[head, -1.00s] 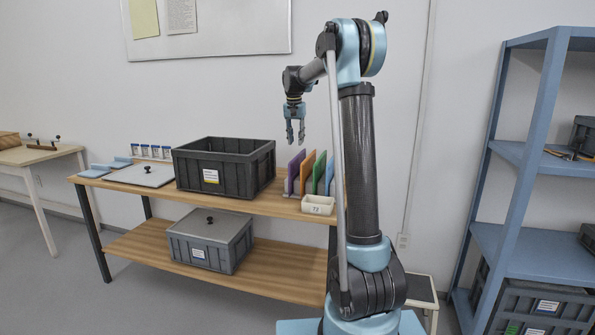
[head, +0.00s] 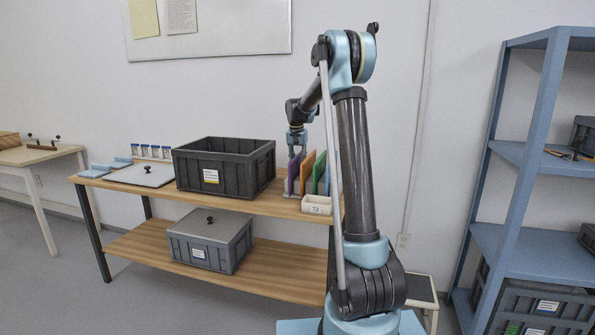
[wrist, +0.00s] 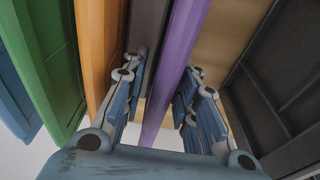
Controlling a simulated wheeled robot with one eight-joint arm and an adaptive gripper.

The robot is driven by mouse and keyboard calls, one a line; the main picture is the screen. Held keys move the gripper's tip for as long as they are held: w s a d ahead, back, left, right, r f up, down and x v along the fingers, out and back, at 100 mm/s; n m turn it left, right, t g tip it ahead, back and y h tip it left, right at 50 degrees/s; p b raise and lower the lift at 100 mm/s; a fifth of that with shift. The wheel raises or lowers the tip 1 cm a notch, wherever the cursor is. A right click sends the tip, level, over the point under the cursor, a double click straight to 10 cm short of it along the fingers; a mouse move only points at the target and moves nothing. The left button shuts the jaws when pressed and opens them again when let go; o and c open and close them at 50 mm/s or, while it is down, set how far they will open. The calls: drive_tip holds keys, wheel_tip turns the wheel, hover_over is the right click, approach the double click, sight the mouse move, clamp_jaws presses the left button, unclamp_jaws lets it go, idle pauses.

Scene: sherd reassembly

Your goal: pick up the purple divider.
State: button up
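The purple divider (head: 291,176) stands upright at the left end of a row of coloured dividers on the table. In the wrist view, the purple divider (wrist: 172,85) runs as a thin edge between the two fingers of my gripper (wrist: 163,75). One finger is on the orange divider's side, the other on the crate's side, seemingly nearer the purple. The fingers are apart, with a visible gap on the orange side. In the head view, my gripper (head: 297,152) points down at the purple divider's top; its fingertips are partly hidden.
The orange divider (head: 307,170) and green divider (head: 319,172) stand close on the right; a blue one is mostly behind my arm. A dark grey crate (head: 225,165) stands close on the left. A small cream bin (head: 317,205) sits in front.

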drive_tip(key=shift+w+f, duration=0.1)
drive_tip(key=shift+f, duration=0.65)
clamp_jaws()
drive_tip(key=shift+r, duration=0.1)
wheel_tip(320, 180, up, 10)
drive_tip(key=shift+f, duration=0.1)
